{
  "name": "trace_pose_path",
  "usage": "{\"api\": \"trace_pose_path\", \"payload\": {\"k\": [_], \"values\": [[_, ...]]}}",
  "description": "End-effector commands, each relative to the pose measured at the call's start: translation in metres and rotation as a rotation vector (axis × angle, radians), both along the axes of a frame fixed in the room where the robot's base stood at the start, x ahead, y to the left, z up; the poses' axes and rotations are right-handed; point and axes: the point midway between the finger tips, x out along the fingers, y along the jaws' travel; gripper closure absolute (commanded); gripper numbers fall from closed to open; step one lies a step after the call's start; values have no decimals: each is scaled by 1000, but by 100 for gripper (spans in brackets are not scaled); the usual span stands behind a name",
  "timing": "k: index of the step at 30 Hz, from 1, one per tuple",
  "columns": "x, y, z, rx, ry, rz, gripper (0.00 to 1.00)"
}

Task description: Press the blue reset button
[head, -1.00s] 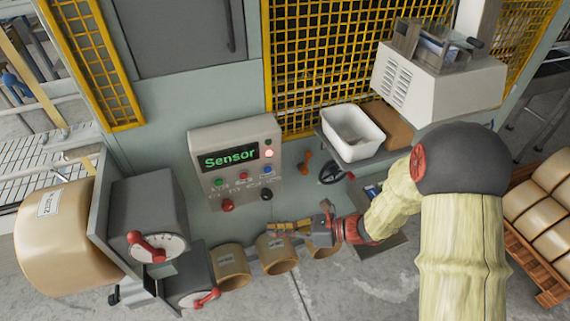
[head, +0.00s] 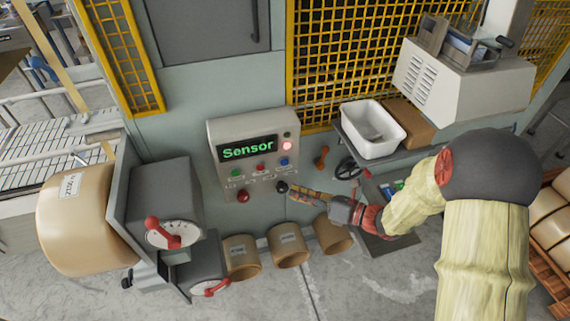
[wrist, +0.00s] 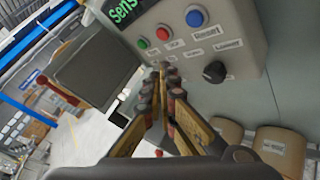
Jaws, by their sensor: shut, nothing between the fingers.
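The blue button (head: 284,161) is the rightmost of three coloured buttons on the grey control panel (head: 213,140). In the wrist view the blue button (wrist: 197,17) is a round dome in a pale ring at the top, above a printed label. My gripper (head: 291,190) is shut and empty, its fingertips just below the blue button and close to the black knob (head: 282,187) in the head view. In the wrist view my gripper's fingertips (wrist: 165,76) lie below and left of the blue button, apart from it in the picture.
A red button (head: 261,167) and a green button (head: 237,172) sit left of the blue one. A red knob (head: 243,196) is lower on the panel. The display (head: 248,149) reads "Sensor", with a lit red lamp (head: 287,146) beside it. Cardboard rolls (head: 288,245) stand below.

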Motion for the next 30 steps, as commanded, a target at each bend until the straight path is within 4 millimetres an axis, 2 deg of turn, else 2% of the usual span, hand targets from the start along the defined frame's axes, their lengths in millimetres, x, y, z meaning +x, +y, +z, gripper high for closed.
{"api": "trace_pose_path", "payload": {"k": [15, 21, 30], "values": [[61, 18, -1, 1, 0, 1, 100], [71, 21, 0, 1, 0, 1, 100], [73, 21, 0, 1, 0, 1, 100]]}}
